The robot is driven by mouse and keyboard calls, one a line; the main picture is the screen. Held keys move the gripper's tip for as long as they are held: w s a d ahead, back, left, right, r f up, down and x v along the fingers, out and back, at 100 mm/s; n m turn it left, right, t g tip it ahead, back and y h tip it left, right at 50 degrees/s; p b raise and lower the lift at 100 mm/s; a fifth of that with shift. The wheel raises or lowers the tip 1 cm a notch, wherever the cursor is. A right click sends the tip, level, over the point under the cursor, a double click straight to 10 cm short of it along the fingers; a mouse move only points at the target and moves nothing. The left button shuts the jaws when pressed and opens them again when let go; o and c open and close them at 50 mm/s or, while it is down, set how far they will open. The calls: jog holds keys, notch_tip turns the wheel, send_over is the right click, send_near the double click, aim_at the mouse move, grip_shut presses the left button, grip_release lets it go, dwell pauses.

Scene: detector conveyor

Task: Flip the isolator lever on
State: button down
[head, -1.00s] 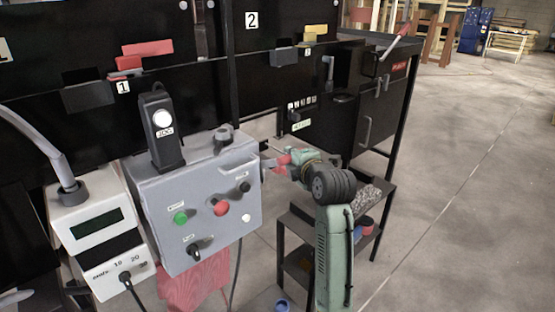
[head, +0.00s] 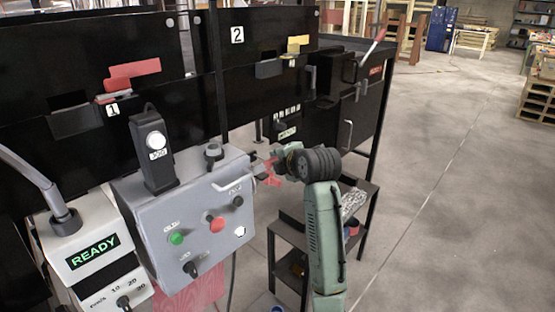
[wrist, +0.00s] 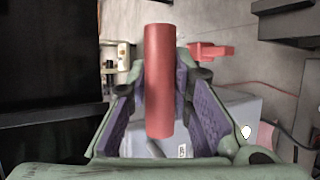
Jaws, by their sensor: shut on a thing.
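The isolator lever shows in the wrist view as a red cylindrical grip (wrist: 160,80) between the purple pads of my gripper (wrist: 165,95). My gripper is shut on it. In the head view my gripper (head: 272,168) is at the upper right side of the grey control box (head: 150,215). A bent grey bar (head: 232,182) runs from the box's face up toward the gripper. The lever's pivot and its exact angle are hard to make out behind the gripper. The display (head: 95,252) on the white box at left reads READY in green.
The box face carries a green button (head: 176,238), a red button (head: 217,224) and black knobs. A black handset (head: 152,150) stands on top. Black cabinets (head: 180,110) line the back. A low black shelf (head: 290,235) stands behind my arm. Floor at right is open.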

jog(key=shift+a+r, duration=0.1)
jog(key=shift+r, duration=0.2)
jog(key=c, duration=1.8)
grip_release()
jog(key=o, duration=0.4)
jog(key=shift+f, duration=0.1)
jog(key=v, duration=1.2)
jog(key=shift+f, duration=0.15)
